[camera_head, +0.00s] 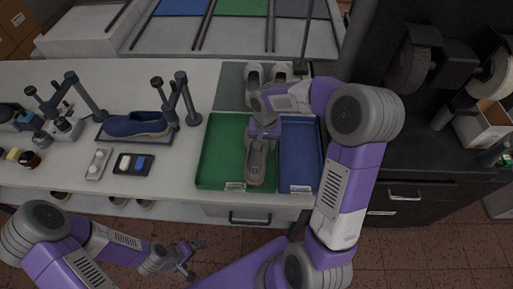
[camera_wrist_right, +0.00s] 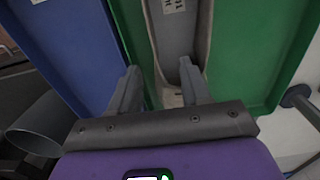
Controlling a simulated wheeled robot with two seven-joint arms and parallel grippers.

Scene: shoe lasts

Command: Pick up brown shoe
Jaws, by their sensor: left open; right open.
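A grey-brown shoe (camera_head: 257,165) lies lengthwise in the green tray (camera_head: 215,150), near its right side. My right gripper (camera_head: 264,128) is over its far end. In the right wrist view the shoe (camera_wrist_right: 172,35), with a pale label inside, shows ahead of the open fingers (camera_wrist_right: 160,70). One finger is left of the shoe; the other overlaps its opening in the picture. I cannot tell whether either touches it. My left gripper (camera_head: 190,260) is open and empty in front of the table, low and away from the shoe.
A blue tray (camera_head: 305,160) adjoins the green one on the right. Light shoes (camera_head: 254,73) stand on a grey mat (camera_head: 229,88) behind. A blue shoe (camera_head: 135,124) sits on a stand at left. A dark cabinet (camera_head: 430,165) stands at right.

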